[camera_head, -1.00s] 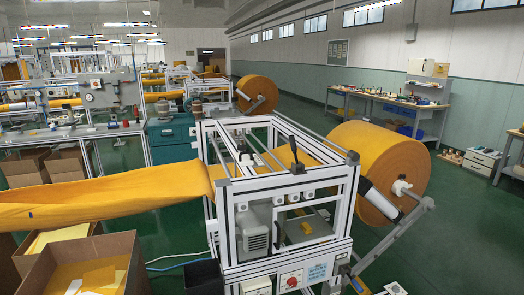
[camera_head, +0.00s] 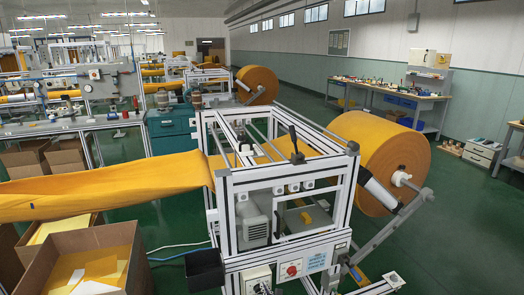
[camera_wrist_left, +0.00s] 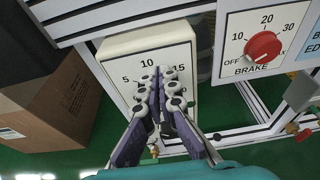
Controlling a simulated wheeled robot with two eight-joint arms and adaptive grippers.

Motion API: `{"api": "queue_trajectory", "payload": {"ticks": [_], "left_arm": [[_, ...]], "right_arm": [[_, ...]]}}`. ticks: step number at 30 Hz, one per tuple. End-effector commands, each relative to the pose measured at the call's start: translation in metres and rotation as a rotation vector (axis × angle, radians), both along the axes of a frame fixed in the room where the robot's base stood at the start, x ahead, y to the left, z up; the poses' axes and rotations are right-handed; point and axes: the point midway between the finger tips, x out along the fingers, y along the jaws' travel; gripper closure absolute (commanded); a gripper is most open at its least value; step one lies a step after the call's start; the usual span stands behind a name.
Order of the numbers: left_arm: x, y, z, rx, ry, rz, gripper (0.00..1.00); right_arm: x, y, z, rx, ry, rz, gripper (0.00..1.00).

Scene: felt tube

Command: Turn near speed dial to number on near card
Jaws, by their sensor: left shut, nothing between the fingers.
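A white box with a dial face marked 5, 10 and 15 (camera_wrist_left: 120,47) stands at the near end of the machine. It also shows at the bottom of the head view (camera_head: 254,275). My left gripper (camera_wrist_left: 160,72) is shut and empty in front of this face, below the 10. Its fingers hide the middle of the face, so I see no knob or pointer. In the head view only a small dark part of the left gripper (camera_head: 263,289) shows at the bottom edge. A pale blue card (camera_head: 316,263) hangs right of the brake panel; its writing is too small to read.
A red brake knob (camera_wrist_left: 263,46) on a white panel sits right of the dial box; it also shows in the head view (camera_head: 290,270). A cardboard box (camera_wrist_left: 40,105) stands left of it. A black bin (camera_head: 204,269) stands beside the frame.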

Motion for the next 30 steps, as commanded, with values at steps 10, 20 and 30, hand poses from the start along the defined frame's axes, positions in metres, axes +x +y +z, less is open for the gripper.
{"api": "queue_trajectory", "payload": {"ticks": [10, 20, 30], "left_arm": [[0.0, 0.0, 0.0, 0.0, 0.0, 0.0, 1.0], [-0.001, -0.004, 0.007, 0.0, 0.0, 0.0, 1.0], [-0.039, -0.016, 0.007, 0.0, 0.0, -0.001, 1.0]], "right_arm": [[0.0, 0.0, 0.0, 0.0, 0.0, 0.0, 0.6], [0.0, 0.0, 0.0, 0.0, 0.0, 0.0, 0.6], [0.0, 0.0, 0.0, 0.0, 0.0, 0.0, 0.6]]}}
